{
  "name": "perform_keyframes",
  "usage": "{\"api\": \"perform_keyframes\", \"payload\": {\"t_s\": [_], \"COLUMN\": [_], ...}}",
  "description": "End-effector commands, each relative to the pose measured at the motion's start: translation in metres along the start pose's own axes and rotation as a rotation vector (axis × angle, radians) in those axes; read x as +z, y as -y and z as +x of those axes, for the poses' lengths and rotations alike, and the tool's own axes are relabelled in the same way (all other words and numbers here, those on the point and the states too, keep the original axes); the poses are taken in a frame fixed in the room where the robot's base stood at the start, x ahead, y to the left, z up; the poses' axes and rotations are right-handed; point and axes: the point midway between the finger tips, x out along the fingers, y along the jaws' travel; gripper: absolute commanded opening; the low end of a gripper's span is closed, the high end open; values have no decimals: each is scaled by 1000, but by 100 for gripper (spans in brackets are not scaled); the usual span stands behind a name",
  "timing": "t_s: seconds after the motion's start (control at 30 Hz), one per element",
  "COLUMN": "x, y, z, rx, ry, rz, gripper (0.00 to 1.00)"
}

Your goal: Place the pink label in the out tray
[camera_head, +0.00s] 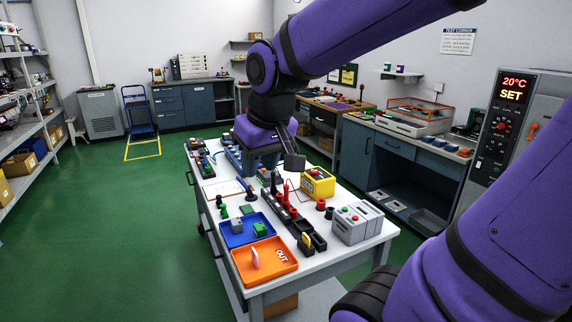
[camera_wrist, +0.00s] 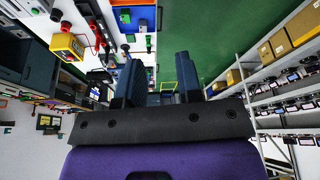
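The pink label (camera_head: 255,258) stands upright inside the orange out tray (camera_head: 279,271), left of the white word OUT, at the near end of the white table. Nothing touches it except the tray. My gripper (camera_head: 256,168) is over the far half of the table, well beyond the tray. In the wrist view my gripper (camera_wrist: 160,78) has its two dark fingers apart with nothing between them. The label cannot be made out in the wrist view.
A blue tray (camera_head: 233,240) with small grey and green blocks adjoins the out tray. Black holders (camera_head: 306,236), a grey box with buttons (camera_head: 357,223) and a yellow box (camera_head: 318,182) stand to the right. Shelving (camera_head: 30,130) lines the left wall. Green floor is clear left of the table.

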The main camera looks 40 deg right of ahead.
Motion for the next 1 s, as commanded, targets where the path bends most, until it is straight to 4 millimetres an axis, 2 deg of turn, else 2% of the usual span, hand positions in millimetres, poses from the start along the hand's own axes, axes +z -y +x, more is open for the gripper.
{"api": "perform_keyframes", "payload": {"t_s": [0.03,0.2,0.4,0.57,1.0], "x": [11,45,70,76,76], "y": [3,8,10,11,11], "z": [-13,-40,-55,-58,-57], "rx": [-5,-17,-26,-29,-29], "ry": [-25,-74,-109,-115,-114], "rz": [-11,-40,-60,-65,-65], "gripper": [33,33,33,33,33]}}
